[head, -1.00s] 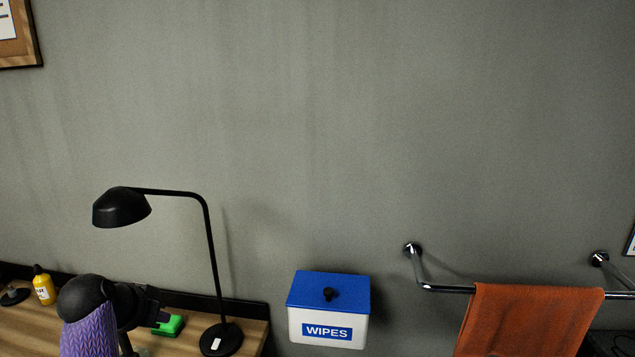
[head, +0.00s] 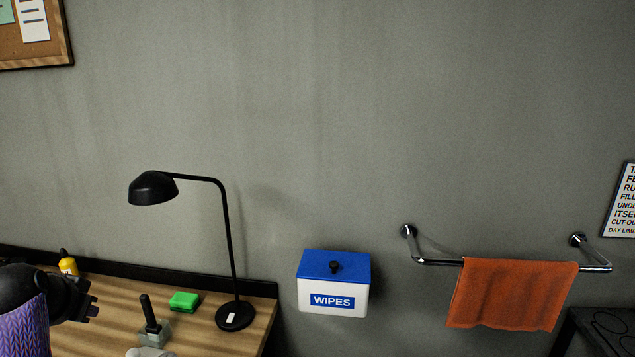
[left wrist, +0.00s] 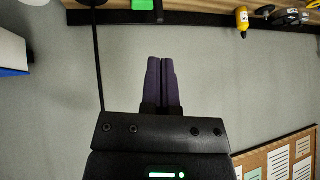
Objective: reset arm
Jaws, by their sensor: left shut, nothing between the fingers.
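My left gripper (head: 86,300) is at the left edge of the head view, above the left part of the wooden desk (head: 112,290). In the left wrist view its two dark fingers (left wrist: 162,62) lie together, shut, with nothing between them. The gripper appears clear of the objects on the desk. My right gripper is in neither view.
A black lamp (head: 235,313), green block (head: 184,301), yellow bottle (head: 68,264) and black-handled object (head: 150,314) stand on the desk. A wipes box (head: 334,285) and a rail (head: 436,262) with an orange towel (head: 512,294) are on the wall.

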